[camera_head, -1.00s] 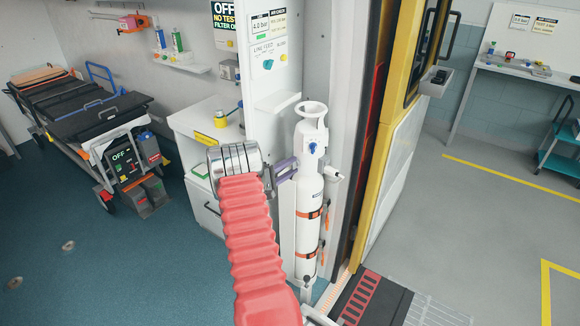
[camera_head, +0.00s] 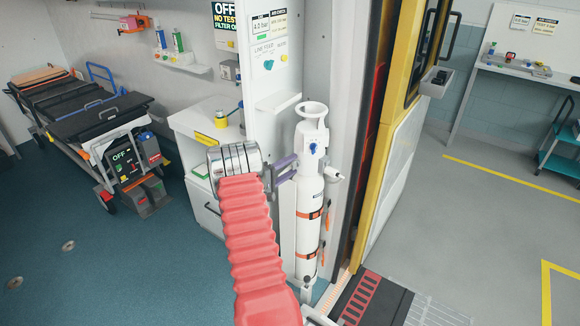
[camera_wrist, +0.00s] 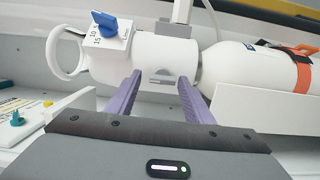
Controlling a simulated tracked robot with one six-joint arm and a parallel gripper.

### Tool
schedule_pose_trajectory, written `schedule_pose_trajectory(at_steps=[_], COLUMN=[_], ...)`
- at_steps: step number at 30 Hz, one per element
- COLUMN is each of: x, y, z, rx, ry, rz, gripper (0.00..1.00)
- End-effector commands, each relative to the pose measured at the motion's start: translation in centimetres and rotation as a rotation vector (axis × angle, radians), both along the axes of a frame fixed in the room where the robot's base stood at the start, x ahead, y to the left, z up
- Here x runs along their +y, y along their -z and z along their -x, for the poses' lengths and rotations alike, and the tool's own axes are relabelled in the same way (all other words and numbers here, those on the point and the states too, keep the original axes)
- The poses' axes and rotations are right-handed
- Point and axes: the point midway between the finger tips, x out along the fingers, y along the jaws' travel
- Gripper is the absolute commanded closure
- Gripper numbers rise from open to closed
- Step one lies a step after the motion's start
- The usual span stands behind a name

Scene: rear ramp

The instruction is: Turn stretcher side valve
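A white gas cylinder (camera_head: 309,200) stands upright on the wall beside the doorway, with a ring handle on top. Its head carries a blue knob (camera_head: 313,147). In the wrist view the cylinder lies sideways, and the blue knob (camera_wrist: 104,22) sits on a white block marked 10 and 15, up and left of my fingers. My gripper (camera_head: 285,167) is left of the cylinder's neck. In the wrist view my gripper (camera_wrist: 158,88) has its purple fingers apart, with nothing between them, facing the white collar (camera_wrist: 165,58); contact cannot be told. The stretcher (camera_head: 75,100) is at the left.
A wall panel (camera_head: 285,40) with a teal knob (camera_head: 268,65) and a small shelf is behind my gripper. A white cabinet (camera_head: 205,125) stands left of it. Orange straps cross the cylinder. The yellow-edged door is at the right.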

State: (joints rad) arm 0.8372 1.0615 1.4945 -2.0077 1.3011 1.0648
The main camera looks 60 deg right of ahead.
Motion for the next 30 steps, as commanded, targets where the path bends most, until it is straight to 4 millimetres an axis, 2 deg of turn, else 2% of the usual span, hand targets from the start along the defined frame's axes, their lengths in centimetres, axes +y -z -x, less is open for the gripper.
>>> schedule_pose_trajectory(at_steps=[8,14,20,30], x=[0.1,1.0,3.6,9.3], y=[0.2,0.2,0.2,0.1], z=[0.2,-0.2,-1.2,-3.1], rx=[0.002,0.001,0.003,0.003], ry=[0.003,0.002,0.001,0.000], rz=[-0.003,-0.004,-0.005,-0.004], gripper=[0.50,0.50,0.50,0.50])
